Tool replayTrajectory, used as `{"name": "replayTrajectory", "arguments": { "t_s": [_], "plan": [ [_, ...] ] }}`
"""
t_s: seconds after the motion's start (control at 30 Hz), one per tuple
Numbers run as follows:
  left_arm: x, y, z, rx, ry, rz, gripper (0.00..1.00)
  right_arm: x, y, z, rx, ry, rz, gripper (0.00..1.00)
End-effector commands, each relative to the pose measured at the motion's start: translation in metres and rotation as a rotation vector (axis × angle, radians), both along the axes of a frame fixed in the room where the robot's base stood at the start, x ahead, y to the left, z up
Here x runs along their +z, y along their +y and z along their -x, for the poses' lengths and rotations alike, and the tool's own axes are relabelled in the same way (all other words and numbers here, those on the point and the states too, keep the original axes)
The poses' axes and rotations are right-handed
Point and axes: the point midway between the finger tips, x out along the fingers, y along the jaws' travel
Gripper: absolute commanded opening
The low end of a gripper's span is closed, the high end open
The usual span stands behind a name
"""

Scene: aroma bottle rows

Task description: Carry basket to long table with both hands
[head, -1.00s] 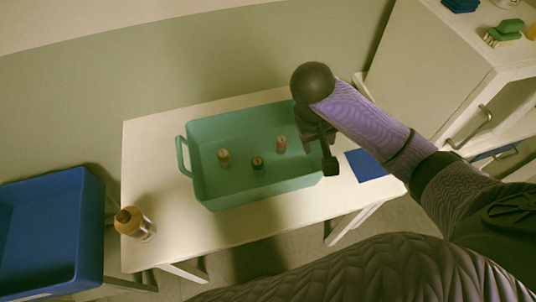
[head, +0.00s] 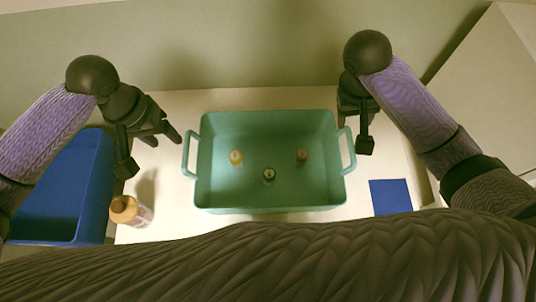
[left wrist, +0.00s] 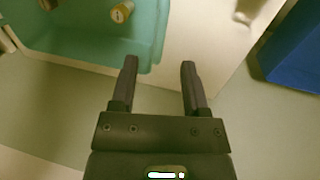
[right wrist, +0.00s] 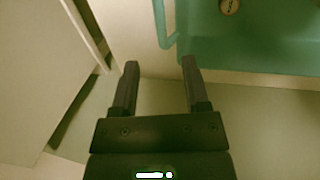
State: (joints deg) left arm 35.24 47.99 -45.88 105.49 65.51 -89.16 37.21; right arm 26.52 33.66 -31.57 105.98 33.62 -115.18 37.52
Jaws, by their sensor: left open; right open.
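The teal basket (head: 222,190) stands on the white table in the head view, with a loop handle at each end. Three small bottles stand in it: one yellowish (head: 236,157), one dark (head: 269,174) and one brownish (head: 302,155). My left gripper (head: 152,152) is open and empty, to the left of the left handle (head: 186,155) and apart from it. My right gripper (head: 354,135) is open above or beside the right handle (head: 350,150); contact is not clear. In the right wrist view this handle (right wrist: 161,25) lies beyond the open fingers (right wrist: 160,64).
A brown-capped bottle (head: 130,211) stands on the table's left front part. A blue bin (head: 60,195) is at the far left, below my left arm. A blue square (head: 390,197) lies to the right of the basket. A pale cabinet (head: 480,95) stands at the right.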

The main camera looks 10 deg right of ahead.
Motion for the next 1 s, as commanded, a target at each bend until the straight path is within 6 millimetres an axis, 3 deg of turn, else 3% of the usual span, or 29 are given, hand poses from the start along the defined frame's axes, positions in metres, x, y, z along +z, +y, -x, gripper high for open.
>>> {"name": "replayTrajectory", "arguments": {
  "t_s": [0.17, 0.63, 1.0],
  "plan": [
    [-0.007, -0.001, 0.000, 0.003, 0.001, 0.000, 0.59, -0.007, -0.001, 0.000, -0.001, 0.002, 0.000, 0.59],
    [-0.086, -0.016, 0.001, 0.002, -0.001, 0.000, 0.59, -0.086, -0.018, 0.001, -0.003, 0.003, 0.000, 0.59],
    [-0.098, -0.018, 0.001, 0.002, -0.003, -0.001, 0.59, -0.098, -0.020, 0.001, 0.000, -0.001, 0.000, 0.59]
  ]
}}
